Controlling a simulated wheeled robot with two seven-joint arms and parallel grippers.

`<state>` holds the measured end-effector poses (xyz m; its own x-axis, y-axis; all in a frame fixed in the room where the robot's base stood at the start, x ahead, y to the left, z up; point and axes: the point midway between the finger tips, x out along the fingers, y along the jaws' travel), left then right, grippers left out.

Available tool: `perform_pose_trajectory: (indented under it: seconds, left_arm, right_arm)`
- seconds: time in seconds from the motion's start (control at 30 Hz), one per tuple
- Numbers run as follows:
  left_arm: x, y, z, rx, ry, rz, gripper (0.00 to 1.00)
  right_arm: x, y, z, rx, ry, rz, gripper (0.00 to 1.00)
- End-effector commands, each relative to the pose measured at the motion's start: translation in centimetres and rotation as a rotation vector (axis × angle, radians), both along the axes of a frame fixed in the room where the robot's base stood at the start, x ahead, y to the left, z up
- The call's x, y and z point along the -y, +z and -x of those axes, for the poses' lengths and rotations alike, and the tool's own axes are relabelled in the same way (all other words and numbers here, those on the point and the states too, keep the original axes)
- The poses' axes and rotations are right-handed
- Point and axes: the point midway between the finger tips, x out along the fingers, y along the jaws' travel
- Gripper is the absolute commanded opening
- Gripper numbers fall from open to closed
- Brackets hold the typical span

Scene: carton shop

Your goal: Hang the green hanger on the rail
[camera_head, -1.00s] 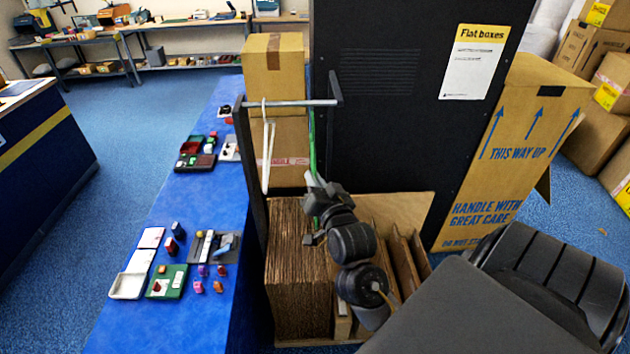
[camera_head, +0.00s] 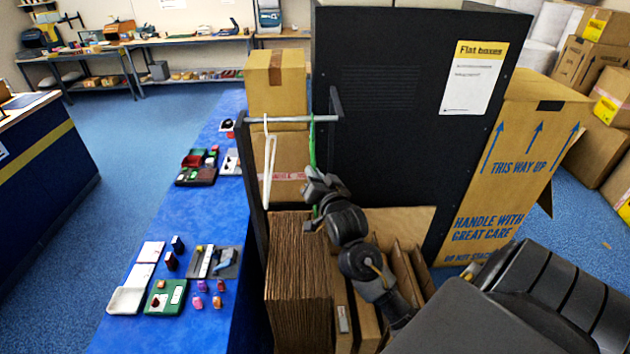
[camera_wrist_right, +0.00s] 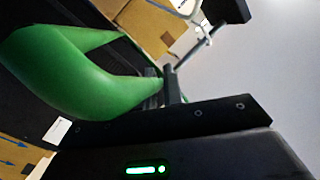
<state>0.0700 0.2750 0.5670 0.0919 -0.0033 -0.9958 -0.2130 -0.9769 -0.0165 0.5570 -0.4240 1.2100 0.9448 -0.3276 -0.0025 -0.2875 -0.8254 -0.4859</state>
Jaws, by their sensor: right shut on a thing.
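The green hanger (camera_head: 312,150) hangs down edge-on at the right part of the metal rail (camera_head: 285,119) in the head view. Its top is level with the rail; I cannot tell whether its hook is over the bar. My right gripper (camera_head: 314,200) is shut on the hanger's lower part, below the rail. In the right wrist view the green hanger (camera_wrist_right: 85,80) is large and close, and the rail (camera_wrist_right: 192,52) runs behind it. A white hanger (camera_head: 268,170) hangs at the rail's left part. My left gripper is not in view.
A black panel (camera_head: 400,120) stands right behind the rail's right end. Flat cardboard sheets (camera_head: 298,270) are stacked upright below. A blue table (camera_head: 215,215) with small items lies to the left. Cartons (camera_head: 277,85) stand behind the rail.

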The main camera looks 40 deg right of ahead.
Motion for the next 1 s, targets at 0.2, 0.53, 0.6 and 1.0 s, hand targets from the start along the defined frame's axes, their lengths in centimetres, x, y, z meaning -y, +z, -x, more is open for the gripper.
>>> perform_pose_trajectory:
  seconds: [0.2, 0.53, 0.6, 1.0]
  left_arm:
    - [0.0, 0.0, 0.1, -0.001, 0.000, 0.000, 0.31]
    - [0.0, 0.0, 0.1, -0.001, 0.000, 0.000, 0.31]
    - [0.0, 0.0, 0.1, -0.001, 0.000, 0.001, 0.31]
    - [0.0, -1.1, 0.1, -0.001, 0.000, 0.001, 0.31]
  right_arm:
    - [1.2, 0.1, -1.5, 0.001, 0.000, 0.001, 0.00]
    - [2.9, 0.1, -3.8, 0.002, 0.000, 0.002, 0.00]
    - [3.3, 0.1, -4.2, 0.000, 0.000, 0.002, 0.00]
    - [4.0, -1.8, -5.2, 0.000, 0.000, 0.000, 0.00]
